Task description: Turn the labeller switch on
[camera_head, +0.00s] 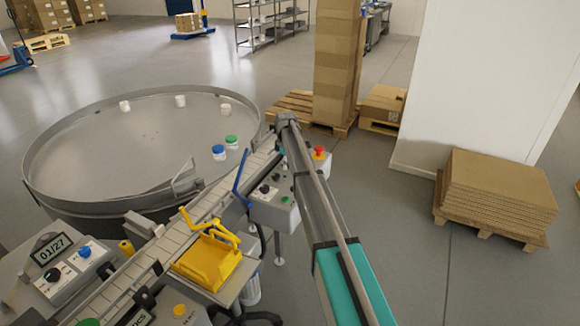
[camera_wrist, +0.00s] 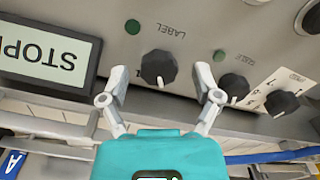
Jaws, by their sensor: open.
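The labeller switch (camera_wrist: 158,68) is a black rotary knob on a grey panel, beside the word LABEL, which appears upside down in the wrist view. A pale mark shows on the knob's lower edge. My gripper (camera_wrist: 161,80) is open, with one finger on each side of the knob in the picture. I see no clear contact, and the depth gap is hard to judge. A dark green lamp (camera_wrist: 132,27) sits near the switch. A display (camera_wrist: 45,58) to the left shows upside-down text beginning STOP. In the head view my arm covers the gripper's surroundings.
Two more black knobs (camera_wrist: 234,85) (camera_wrist: 282,102) sit right of the switch. The conveyor (camera_head: 165,245), yellow tray (camera_head: 208,262) and round table (camera_head: 95,150) lie left.

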